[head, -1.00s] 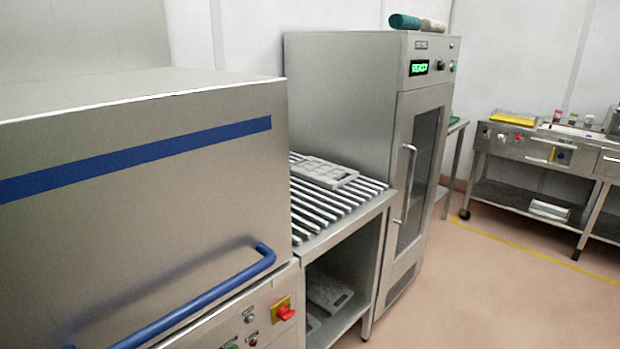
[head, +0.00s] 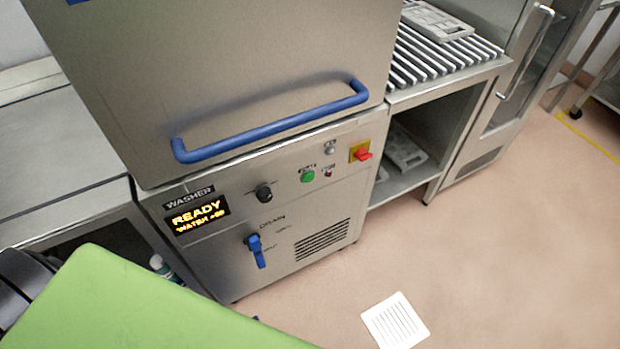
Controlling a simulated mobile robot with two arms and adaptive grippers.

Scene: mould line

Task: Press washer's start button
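The washer (head: 240,70) is a steel machine with its hood down and a blue bar handle (head: 270,125) across the front. Its control panel shows a lit display (head: 197,217) reading "READY" with a smaller line under it. A green button (head: 307,176) sits on the panel, with a small label above it too blurred to read surely. Beside it are a small grey knob or button, a small dark red one and a red switch on a yellow plate (head: 360,152). A black knob (head: 264,193) and a blue drain lever (head: 256,249) are further left.
A green surface (head: 130,305) fills the bottom left corner, close to the camera. A roller table (head: 440,55) with a grey mould on it stands right of the washer. The floor at right is clear.

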